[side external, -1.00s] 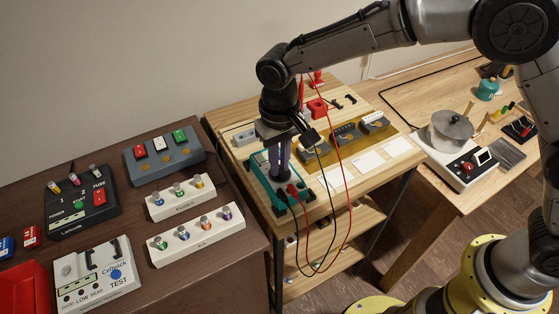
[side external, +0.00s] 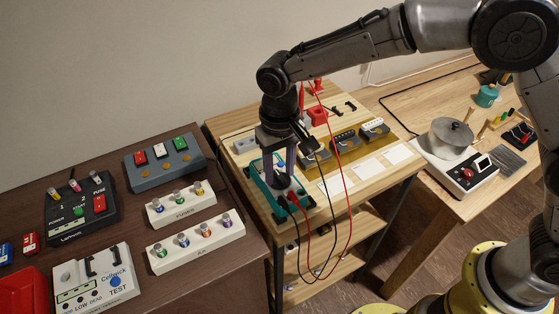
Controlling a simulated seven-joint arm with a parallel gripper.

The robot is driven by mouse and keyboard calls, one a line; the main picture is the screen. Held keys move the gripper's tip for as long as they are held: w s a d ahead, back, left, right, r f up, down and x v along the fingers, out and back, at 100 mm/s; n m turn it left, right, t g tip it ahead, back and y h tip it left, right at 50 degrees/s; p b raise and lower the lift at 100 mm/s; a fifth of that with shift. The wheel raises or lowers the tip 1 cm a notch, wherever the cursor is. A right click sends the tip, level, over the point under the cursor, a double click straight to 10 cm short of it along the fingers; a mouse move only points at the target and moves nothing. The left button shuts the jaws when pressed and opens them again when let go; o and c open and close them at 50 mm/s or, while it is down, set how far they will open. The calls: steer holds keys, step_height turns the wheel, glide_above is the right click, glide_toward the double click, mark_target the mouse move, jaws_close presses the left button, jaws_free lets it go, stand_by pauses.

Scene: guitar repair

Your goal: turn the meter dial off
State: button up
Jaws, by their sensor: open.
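The meter (side external: 267,177) is a teal-cased device lying face up on the light wooden table in the side external view. Red and black leads plug into its near end. My gripper (side external: 280,173) points straight down over the meter, its two purple-grey fingers spread apart. The fingertips are at or just above the meter's face, around the pale round dial (side external: 282,181). I cannot tell whether they touch it. The dial's pointer setting is too small to read.
The red and black leads (side external: 347,200) loop up past the arm and hang over the table's front edge. A dark table (side external: 205,275) at left holds several switch boxes. A pot-like device (side external: 450,137) stands at right.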

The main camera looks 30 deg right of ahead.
mark_target(280, 175)
step_height(280, 175, up, 14)
stand_by(0.5)
steer(key=shift+d+f, duration=0.1)
steer(key=s+d+r+m+t, duration=0.1)
steer(key=s+d+r+t, duration=0.1)
steer(key=s+d+r, duration=0.5)
steer(key=s+d+r+m+t, duration=0.15)
steer(key=d+r, duration=0.35)
steer(key=d, duration=0.6)
steer(key=s+d+f+t, duration=0.25)
steer(key=s+d, duration=0.45)
steer(key=s, duration=0.4)
steer(key=s+d+f+n, duration=0.1)
steer(key=s+f+n, duration=0.1)
steer(key=s+f, duration=0.3)
step_height(280, 175, down, 4)
steer(key=shift+d+r, duration=0.1)
steer(key=shift+d, duration=0.2)
